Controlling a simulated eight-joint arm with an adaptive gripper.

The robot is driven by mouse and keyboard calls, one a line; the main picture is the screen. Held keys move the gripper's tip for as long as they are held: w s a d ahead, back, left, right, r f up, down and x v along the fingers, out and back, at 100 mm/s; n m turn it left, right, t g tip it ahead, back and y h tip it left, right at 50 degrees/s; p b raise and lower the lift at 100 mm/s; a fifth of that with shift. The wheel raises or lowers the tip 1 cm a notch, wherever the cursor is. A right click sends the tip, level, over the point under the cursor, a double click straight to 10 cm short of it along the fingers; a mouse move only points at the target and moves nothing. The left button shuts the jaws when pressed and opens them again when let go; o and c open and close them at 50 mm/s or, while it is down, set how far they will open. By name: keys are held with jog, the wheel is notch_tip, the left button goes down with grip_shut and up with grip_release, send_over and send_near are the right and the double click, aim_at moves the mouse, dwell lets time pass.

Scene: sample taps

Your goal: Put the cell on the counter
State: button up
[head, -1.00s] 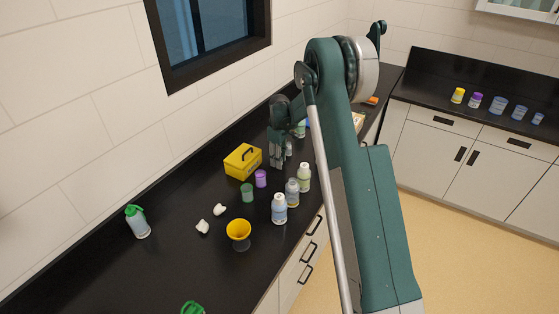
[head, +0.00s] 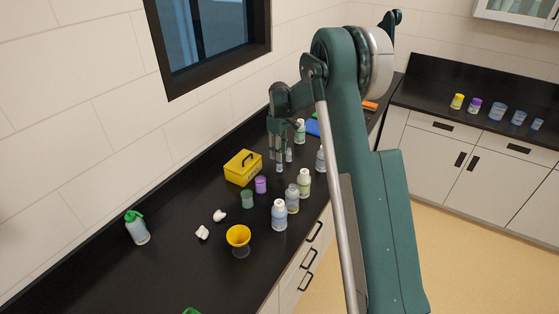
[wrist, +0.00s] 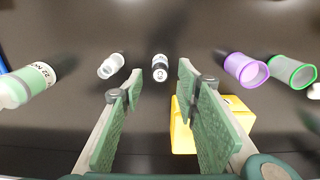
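The likely cell is a small cylinder (wrist: 160,67) with a dark body and a pale, marked end. In the wrist view it is beyond the fingertips, near the middle of the gap and apart from both fingers. In the head view a small pale blue piece (head: 279,168) shows just below my gripper (head: 278,157) and seems to be the same thing. It appears to stand on the black counter (head: 180,265). My gripper also shows in the wrist view (wrist: 155,90), its two green-padded fingers spread apart with nothing between them.
A purple cup (wrist: 246,68), a green cup (wrist: 293,70) and a yellow box (wrist: 185,125) are right of the cylinder. A whitish container (wrist: 111,66) and green-labelled bottle (wrist: 28,84) are left.

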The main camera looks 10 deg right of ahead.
jog(key=shift+r, duration=2.05)
jog(key=shift+s+r, duration=0.25)
jog(key=shift+r, duration=0.15)
jog(key=s+a+r+m+t, duration=0.2)
jog(key=s+r+m+t, duration=0.15)
jog(key=s+r, duration=2.05)
jog(key=s+f+m+t, duration=0.2)
jog(key=s+f, duration=0.1)
jog(key=s, duration=1.3)
jog(key=s+f+m+t, duration=0.1)
jog(key=s+f+m, duration=0.2)
jog(key=s, duration=1.3)
jog(key=shift+a+t, duration=0.35)
jog(key=shift+a, duration=0.1)
